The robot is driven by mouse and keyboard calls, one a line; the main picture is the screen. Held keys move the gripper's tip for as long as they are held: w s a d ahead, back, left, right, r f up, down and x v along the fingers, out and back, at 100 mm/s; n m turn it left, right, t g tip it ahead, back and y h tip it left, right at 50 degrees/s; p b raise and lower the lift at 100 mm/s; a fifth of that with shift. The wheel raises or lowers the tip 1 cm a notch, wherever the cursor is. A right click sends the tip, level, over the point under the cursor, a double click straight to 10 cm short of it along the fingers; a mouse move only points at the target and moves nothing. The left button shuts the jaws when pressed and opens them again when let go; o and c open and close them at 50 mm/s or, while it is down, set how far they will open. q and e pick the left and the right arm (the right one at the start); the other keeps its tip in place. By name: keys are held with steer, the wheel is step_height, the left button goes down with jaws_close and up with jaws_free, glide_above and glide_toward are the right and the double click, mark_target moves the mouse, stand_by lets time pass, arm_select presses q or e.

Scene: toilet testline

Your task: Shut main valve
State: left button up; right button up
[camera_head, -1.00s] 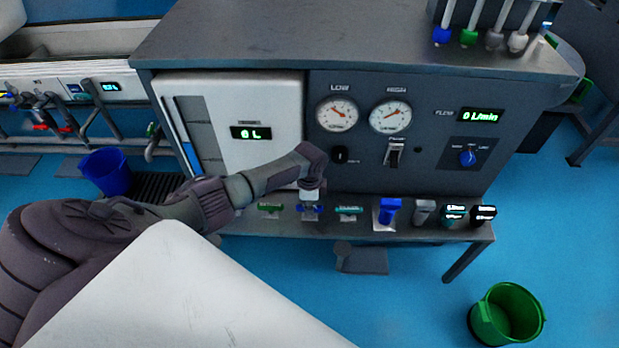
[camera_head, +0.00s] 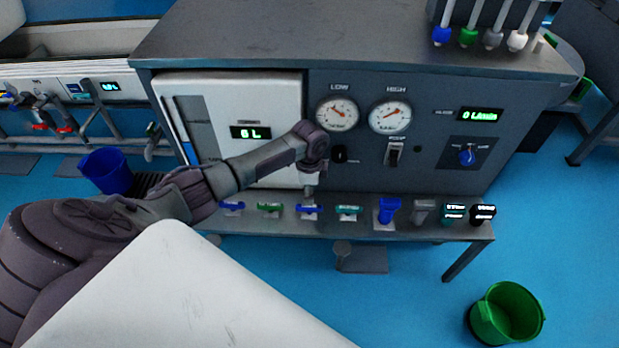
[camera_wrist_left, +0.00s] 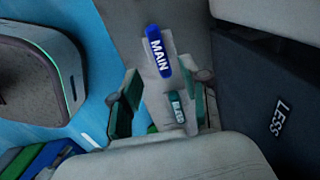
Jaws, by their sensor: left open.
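The main valve (camera_head: 309,210) has a blue handle and sits on the front shelf among other valve handles. It lies crosswise along the shelf. In the left wrist view its handle reads MAIN (camera_wrist_left: 159,62). My left gripper (camera_head: 310,188) hangs just above it, pointing down, and appears clear of it. In the left wrist view the left gripper (camera_wrist_left: 167,80) is open, its dark green fingers apart on both sides of the shelf strip. Nothing is held. My right gripper is not in view.
A teal handle (camera_head: 348,211) is right of the main valve and a green one (camera_head: 269,208) left of it. Another blue handle (camera_head: 231,207) is further left. The cabinet front (camera_head: 440,150) rises behind the shelf. A green bucket (camera_head: 506,314) stands on the floor.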

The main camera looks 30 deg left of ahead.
arm_select(q)
step_height(320, 180, up, 5)
steer(key=shift+r, duration=0.1)
stand_by(0.6)
